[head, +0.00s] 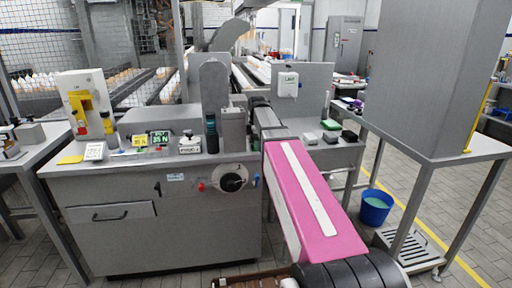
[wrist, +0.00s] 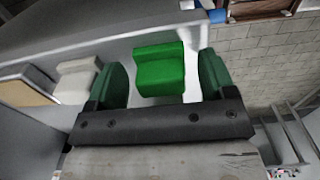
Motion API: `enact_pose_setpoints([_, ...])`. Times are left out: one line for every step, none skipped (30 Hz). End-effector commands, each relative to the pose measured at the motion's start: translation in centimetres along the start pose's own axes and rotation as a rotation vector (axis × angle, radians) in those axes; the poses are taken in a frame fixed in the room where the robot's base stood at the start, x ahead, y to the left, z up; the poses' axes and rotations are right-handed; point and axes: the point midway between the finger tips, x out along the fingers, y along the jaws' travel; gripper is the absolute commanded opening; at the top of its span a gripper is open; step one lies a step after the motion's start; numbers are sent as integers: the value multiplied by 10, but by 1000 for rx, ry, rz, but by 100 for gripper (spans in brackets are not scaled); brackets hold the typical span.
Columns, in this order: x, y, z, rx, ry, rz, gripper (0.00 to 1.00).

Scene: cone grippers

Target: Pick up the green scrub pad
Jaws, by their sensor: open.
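The green scrub pad (head: 331,125) lies on the right part of the grey machine top in the head view, near a white block and dark pads. In the wrist view a bright green block-shaped pad (wrist: 160,75) shows between the two dark green fingers of my gripper (wrist: 161,62). The fingers are wide apart, with visible gaps on both sides of the pad. The pad is not gripped, and its distance from the fingertips is hard to judge. My gripper is hard to make out in the head view at the far end of my pink arm.
A white block (wrist: 75,82) sits left of the fingers in the wrist view. In the head view a black pad (head: 349,135) lies near the green one. An upright grey panel (head: 308,82) stands behind. A blue bucket (head: 375,207) stands on the floor at right.

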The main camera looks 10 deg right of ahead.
Motion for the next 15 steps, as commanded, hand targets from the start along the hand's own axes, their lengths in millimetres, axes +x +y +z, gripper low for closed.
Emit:
enact_pose_setpoints([0, 0, 0, 0, 0, 0, 73])
enact_pose_setpoints([0, 0, 0, 0, 0, 0, 64])
enact_pose_setpoints([0, 0, 0, 0, 0, 0, 51])
enact_pose_setpoints([0, 0, 0, 0, 0, 0, 41])
enact_pose_setpoints([0, 0, 0, 0, 0, 0, 31])
enact_pose_setpoints([0, 0, 0, 0, 0, 0, 23])
enact_pose_setpoints([0, 0, 0, 0, 0, 0, 23])
enact_pose_setpoints([0, 0, 0, 0, 0, 0, 23])
enact_pose_setpoints([0, 0, 0, 0, 0, 0, 23])
enact_pose_setpoints([0, 0, 0, 0, 0, 0, 23])
enact_pose_setpoints([0, 0, 0, 0, 0, 0, 23])
enact_pose_setpoints([0, 0, 0, 0, 0, 0, 23])
enact_pose_setpoints([0, 0, 0, 0, 0, -1, 23])
enact_pose_setpoints([0, 0, 0, 0, 0, 0, 23])
enact_pose_setpoints([-1, 0, 0, 0, 0, 0, 23])
